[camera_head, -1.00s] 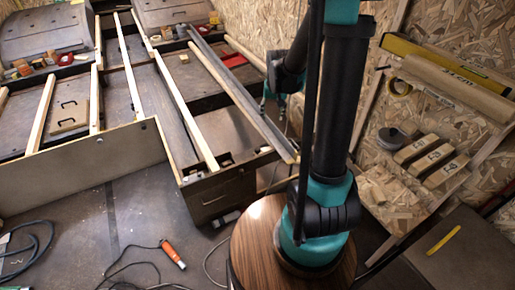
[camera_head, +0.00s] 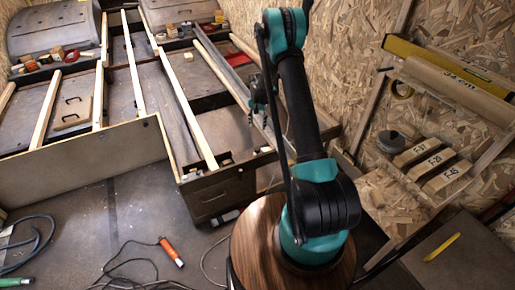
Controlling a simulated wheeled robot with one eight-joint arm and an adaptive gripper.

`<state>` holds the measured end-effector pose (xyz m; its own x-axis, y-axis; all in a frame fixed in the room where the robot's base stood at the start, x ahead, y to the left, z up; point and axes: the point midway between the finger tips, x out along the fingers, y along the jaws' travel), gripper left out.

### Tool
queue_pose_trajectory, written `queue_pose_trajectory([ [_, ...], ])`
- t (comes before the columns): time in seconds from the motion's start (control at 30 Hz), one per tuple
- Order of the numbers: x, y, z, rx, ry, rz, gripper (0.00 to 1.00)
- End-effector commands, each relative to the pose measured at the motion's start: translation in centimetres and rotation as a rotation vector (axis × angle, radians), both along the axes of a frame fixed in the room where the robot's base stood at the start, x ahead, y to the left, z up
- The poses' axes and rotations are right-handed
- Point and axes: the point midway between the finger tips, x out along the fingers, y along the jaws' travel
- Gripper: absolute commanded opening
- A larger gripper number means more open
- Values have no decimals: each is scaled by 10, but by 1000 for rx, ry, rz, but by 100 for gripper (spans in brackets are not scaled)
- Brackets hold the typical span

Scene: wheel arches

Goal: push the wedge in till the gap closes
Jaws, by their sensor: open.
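My gripper (camera_head: 258,102) is small and partly hidden, low over the right end of the wooden frame, beside the long rail (camera_head: 226,78) there. It is open, and I see nothing held in it. I cannot make out a wedge or a gap beside it. Small wooden blocks lie by the left wheel arch (camera_head: 52,25), among them a pale block (camera_head: 57,54). More small pieces lie by the other wheel arch (camera_head: 180,10). Three larger labelled wooden blocks (camera_head: 411,151) lie on the shelf at the right; whether any is a wedge I cannot tell.
Pale battens (camera_head: 137,75) cross the frame with open bays between them. A chipboard wall (camera_head: 345,60) stands close on the right. A yellow level (camera_head: 440,62) and a long roll (camera_head: 455,88) lie on the shelf. An orange-handled tool (camera_head: 171,252) and cables lie on the floor.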

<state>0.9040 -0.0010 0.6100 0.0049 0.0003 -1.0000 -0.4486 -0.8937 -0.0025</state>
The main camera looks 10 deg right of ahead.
Motion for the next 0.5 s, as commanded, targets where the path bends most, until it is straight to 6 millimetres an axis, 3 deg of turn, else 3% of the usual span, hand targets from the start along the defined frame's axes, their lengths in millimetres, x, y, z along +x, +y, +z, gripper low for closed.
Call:
queue_pose_trajectory([
  [0.27, 3, 1, -24, 0, 6, -7, 49],
  [0.5, 2, 1, -68, 0, 6, -6, 49],
])
